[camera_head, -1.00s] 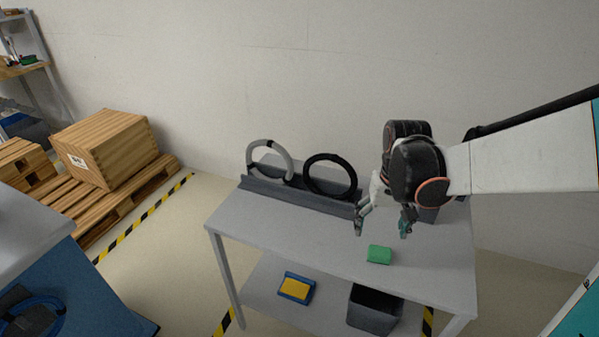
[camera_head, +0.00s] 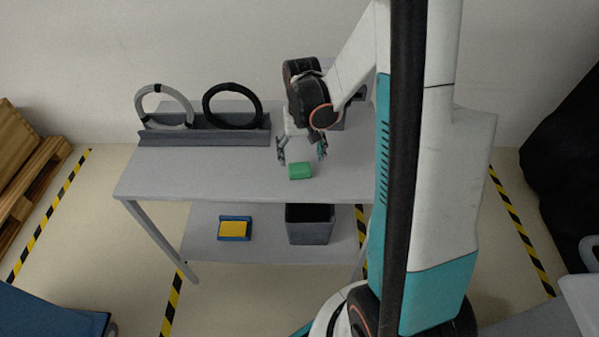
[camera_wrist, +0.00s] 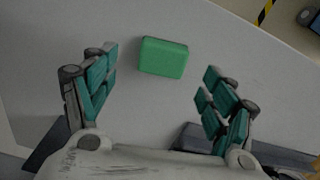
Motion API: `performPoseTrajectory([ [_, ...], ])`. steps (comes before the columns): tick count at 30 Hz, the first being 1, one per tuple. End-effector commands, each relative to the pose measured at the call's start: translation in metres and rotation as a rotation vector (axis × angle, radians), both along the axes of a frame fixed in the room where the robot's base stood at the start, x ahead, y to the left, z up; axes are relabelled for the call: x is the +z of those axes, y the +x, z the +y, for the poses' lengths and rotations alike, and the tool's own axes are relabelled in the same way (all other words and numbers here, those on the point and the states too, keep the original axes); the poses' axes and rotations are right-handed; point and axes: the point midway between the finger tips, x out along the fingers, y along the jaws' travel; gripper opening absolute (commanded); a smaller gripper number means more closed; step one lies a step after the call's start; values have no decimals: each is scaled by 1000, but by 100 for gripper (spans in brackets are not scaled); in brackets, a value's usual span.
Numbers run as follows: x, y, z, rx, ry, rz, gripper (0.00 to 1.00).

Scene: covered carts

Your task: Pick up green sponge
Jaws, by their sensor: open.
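The green sponge (camera_head: 300,171) lies on the grey cart's top shelf (camera_head: 220,178), close to its front edge. My gripper (camera_head: 301,156) is open and empty above the shelf, just behind the sponge in the head view. In the wrist view the sponge (camera_wrist: 164,57) shows whole, a little beyond the gap between my teal-padded fingertips (camera_wrist: 160,66). The left finger is nearer to it than the right one. Neither finger touches it in the wrist view.
Two rings, one grey (camera_head: 164,107) and one black (camera_head: 232,106), stand in a dark rack (camera_head: 200,139) at the back left. The lower shelf holds a dark bin (camera_head: 310,225) and a blue tray with a yellow block (camera_head: 234,229). The top shelf's left front is clear.

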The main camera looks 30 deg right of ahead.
Motion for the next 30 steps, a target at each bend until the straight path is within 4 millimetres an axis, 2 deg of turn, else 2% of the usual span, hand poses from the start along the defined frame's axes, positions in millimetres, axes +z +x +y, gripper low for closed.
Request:
performPoseTrajectory([
  [5,-14,1,2,0,0,0,78],
  [12,-48,1,4,0,0,0,78],
  [20,-51,1,4,0,0,0,78],
  [26,-51,1,4,0,0,0,42],
  [30,-51,1,4,0,0,0,41],
])
